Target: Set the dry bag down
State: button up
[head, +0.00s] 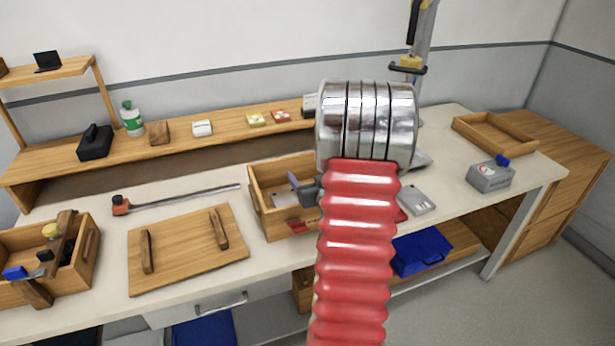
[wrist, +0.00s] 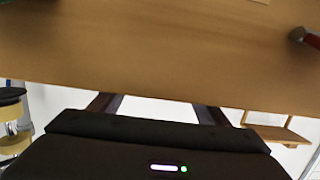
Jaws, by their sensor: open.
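I cannot make out a dry bag in either view. In the wrist view, the two dark fingers of my gripper (wrist: 155,108) are spread apart with a pale gap between them, and I see nothing held there. A broad tan wooden surface (wrist: 150,50) fills the upper part of that view, beyond the fingertips. In the head view, my red ribbed arm with its silver end covers the middle of the bench, and my gripper cannot be clearly made out there.
The bench (head: 190,200) carries an open wooden box (head: 265,213), a board with two handles (head: 185,255), a tool crate (head: 85,265), a long-handled tool (head: 180,198), a grey box (head: 490,177) and a shallow tray (head: 485,140). A blue bin (head: 420,252) sits below.

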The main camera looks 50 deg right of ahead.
jog(key=shift+r, duration=0.35)
jog(key=v, duration=1.2)
